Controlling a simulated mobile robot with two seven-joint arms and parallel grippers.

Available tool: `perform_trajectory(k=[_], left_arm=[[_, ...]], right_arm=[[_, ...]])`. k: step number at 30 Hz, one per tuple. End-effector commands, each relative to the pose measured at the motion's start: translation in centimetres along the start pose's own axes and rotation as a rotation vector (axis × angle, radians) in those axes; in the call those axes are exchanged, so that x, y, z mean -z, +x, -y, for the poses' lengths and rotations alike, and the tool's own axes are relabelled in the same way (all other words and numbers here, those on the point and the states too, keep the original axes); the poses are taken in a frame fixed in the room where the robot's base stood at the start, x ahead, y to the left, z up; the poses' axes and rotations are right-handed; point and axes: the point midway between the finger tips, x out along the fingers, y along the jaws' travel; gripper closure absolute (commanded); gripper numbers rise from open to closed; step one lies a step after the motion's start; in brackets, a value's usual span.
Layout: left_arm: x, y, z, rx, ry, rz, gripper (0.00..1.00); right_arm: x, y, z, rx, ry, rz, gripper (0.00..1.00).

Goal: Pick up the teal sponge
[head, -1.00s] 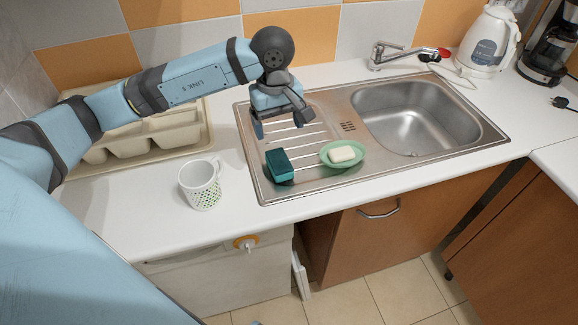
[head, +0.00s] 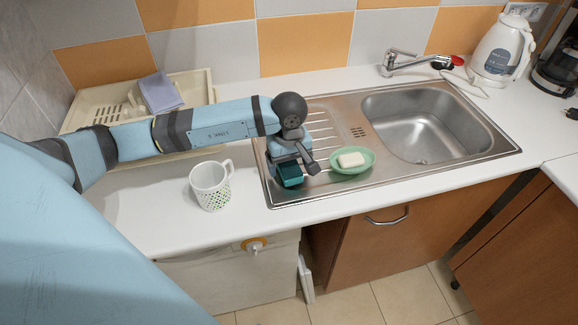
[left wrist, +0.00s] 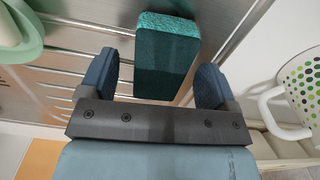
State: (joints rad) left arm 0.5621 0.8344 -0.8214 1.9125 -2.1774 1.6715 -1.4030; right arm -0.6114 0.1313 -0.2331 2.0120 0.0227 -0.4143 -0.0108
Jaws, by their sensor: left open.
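The teal sponge (head: 290,178) lies on the ridged drainboard of the steel sink, at its front left. My left gripper (head: 291,165) is right over it and hides part of it in the head view. In the left wrist view the sponge (left wrist: 167,62) shows between the two open fingers of my left gripper (left wrist: 155,84), with a gap to each finger. Its near end reaches in between the fingertips. My right gripper is in neither view.
A green dish (head: 366,168) with a white soap bar (head: 350,160) stands just right of the sponge. A dotted white mug (head: 210,187) stands on the counter to the left. A beige rack (head: 90,112) holding a lilac item (head: 160,92) is behind my arm. The basin (head: 420,125) is empty.

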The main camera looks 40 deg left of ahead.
Motion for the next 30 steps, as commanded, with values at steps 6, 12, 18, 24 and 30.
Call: perform_trajectory(k=[6, 12, 18, 24, 30], left_arm=[[0.04, 1.33, 0.04, 0.000, 0.001, -0.001, 0.17], [0.03, 1.31, 0.03, 0.000, 0.001, -0.001, 0.26], [0.02, 1.30, 0.03, 0.000, 0.001, -0.001, 0.70], [0.02, 1.29, 0.03, 0.000, 0.001, -0.001, 0.70], [0.04, 0.71, -0.01, -0.002, 0.001, -0.002, 0.70]], right_arm=[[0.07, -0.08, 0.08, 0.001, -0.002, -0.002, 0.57], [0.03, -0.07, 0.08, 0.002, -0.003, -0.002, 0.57], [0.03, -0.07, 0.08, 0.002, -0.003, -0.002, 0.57], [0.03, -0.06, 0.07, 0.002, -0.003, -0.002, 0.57], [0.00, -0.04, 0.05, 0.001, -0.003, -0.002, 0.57]])
